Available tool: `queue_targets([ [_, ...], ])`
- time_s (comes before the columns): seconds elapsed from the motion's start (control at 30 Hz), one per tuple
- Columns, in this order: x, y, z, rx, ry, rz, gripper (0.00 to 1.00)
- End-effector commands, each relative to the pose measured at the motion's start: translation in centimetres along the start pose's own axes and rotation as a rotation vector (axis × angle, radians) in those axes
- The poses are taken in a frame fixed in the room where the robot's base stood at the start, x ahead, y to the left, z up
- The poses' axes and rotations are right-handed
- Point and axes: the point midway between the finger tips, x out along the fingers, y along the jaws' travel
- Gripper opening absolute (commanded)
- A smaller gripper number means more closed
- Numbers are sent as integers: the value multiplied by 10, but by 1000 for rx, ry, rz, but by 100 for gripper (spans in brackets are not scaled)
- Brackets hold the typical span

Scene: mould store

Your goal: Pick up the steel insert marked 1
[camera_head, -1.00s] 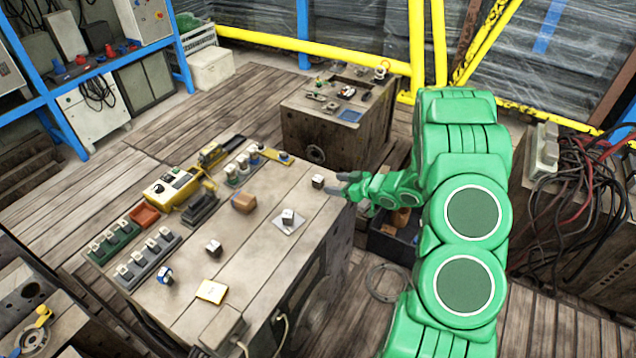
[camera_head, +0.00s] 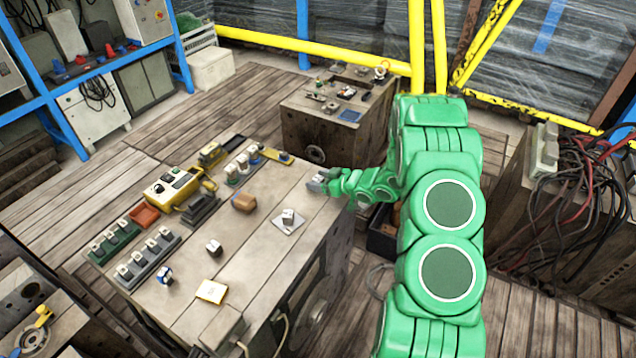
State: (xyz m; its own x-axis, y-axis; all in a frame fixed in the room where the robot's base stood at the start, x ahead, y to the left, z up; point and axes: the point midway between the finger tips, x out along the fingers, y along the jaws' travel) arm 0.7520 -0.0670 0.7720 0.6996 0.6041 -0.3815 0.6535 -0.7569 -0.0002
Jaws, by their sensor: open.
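Several small steel blocks with pale tops stand on the wooden bench top (camera_head: 262,275); their marks are too small to read, so I cannot tell which is marked 1. One block (camera_head: 288,216) is on a pale square plate. Another block (camera_head: 213,248) stands left of it, and one with blue sides (camera_head: 165,275) is near the left front. My gripper (camera_head: 315,183) is open at the bench's right edge, over the spot of another small block. The fingers largely hide that block, and I cannot tell whether they touch it.
The bench's right front is mostly clear.

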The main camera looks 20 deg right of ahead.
Motion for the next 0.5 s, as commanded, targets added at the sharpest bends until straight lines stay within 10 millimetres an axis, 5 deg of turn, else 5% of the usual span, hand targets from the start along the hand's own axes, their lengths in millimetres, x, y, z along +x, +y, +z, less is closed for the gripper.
queue_targets([
  [0.27,2,0,0,0,-1,0,62],
  [0.5,2,0,0,0,-1,0,26],
])
